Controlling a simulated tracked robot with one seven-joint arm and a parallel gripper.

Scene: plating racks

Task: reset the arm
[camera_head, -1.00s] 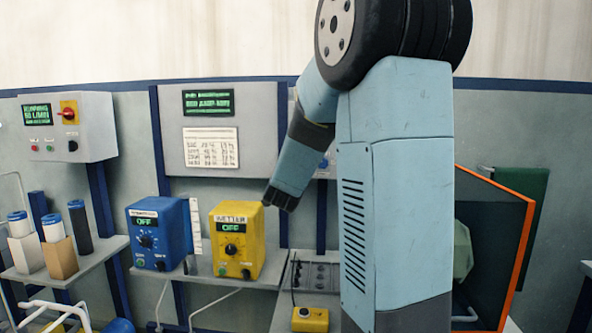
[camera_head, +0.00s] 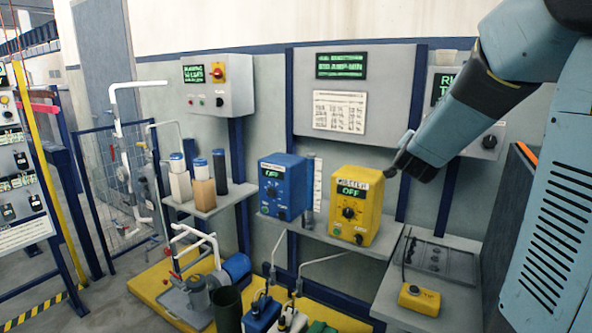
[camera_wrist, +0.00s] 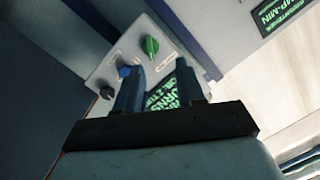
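My light-blue arm comes in from the right of the head view. My gripper (camera_head: 398,162) points left and down, in front of the wall panels and above the yellow power box (camera_head: 357,207). In the wrist view my gripper (camera_wrist: 160,80) has its two dark fingers apart, with nothing between them. A grey control box (camera_wrist: 112,62) with a green knob (camera_wrist: 150,46), a blue knob (camera_wrist: 124,72) and a green-lettered screen (camera_wrist: 170,103) lies beyond the fingers, and they partly cover it. The finger opening is too small to judge in the head view.
A blue power box (camera_head: 284,188) stands left of the yellow one on a shelf (camera_head: 330,236). A yellow pendant (camera_head: 418,299) lies on the right bench (camera_head: 390,290). Pipes and a pump (camera_head: 198,290) stand low at left. A striped-foot control stand (camera_head: 22,190) is far left.

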